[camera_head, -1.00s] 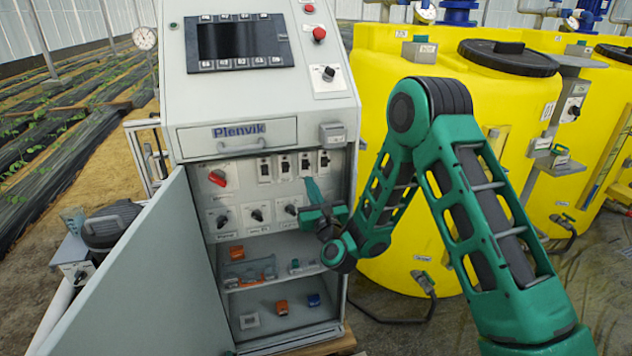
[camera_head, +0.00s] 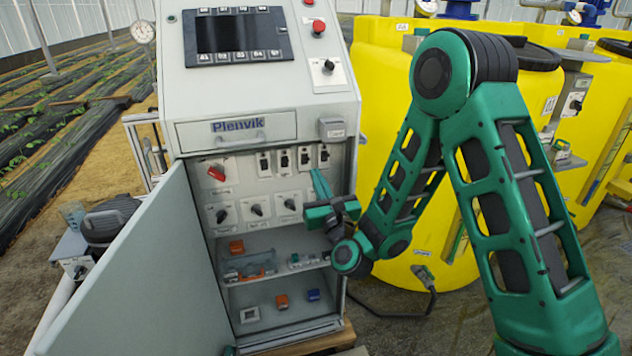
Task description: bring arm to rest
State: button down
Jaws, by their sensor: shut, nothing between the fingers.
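My gripper (camera_head: 320,182) is at the right side of the open lower compartment of the Plenvik cabinet (camera_head: 185,94). Its narrow green fingers are together and point up toward the row of small black switches (camera_head: 284,159). Nothing shows between them. I cannot tell whether the fingertips touch the panel. My green arm is folded, with its elbow high at the right of the cabinet and its wrist low in front of the cabinet's right edge. The gripper hides part of the panel's right side, near the rotary knobs (camera_head: 257,210).
The grey cabinet door (camera_head: 140,275) stands open at the left. Shelves below the panel hold orange parts (camera_head: 237,246) and a blue part (camera_head: 313,295). Yellow tanks (camera_head: 385,75) stand close behind my arm. A black cable (camera_head: 395,316) lies on the floor.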

jog(key=s+d+f+n+g+h, duration=0.1)
jog(key=s+d+n+g, duration=0.3)
jog(key=d+n, duration=0.45)
jog(key=s+d+n+g+h, duration=0.1)
jog(key=s+d+n+g, duration=0.35)
jog(key=d+n, duration=0.35)
jog(key=s+d+f+n+g+h, duration=0.1)
jog(key=s+d+n+g+h, duration=0.15)
jog(key=s+d+n, duration=0.55)
jog(key=s+d+r+n+g, duration=0.1)
jog(key=s+d+g, duration=0.3)
jog(key=s, duration=0.9)
jog(key=s+d+r+n+g, duration=0.1)
jog(key=s+d+g, duration=0.3)
jog(key=s+d, duration=0.4)
jog(key=s, duration=0.5)
jog(key=shift+g, duration=0.3)
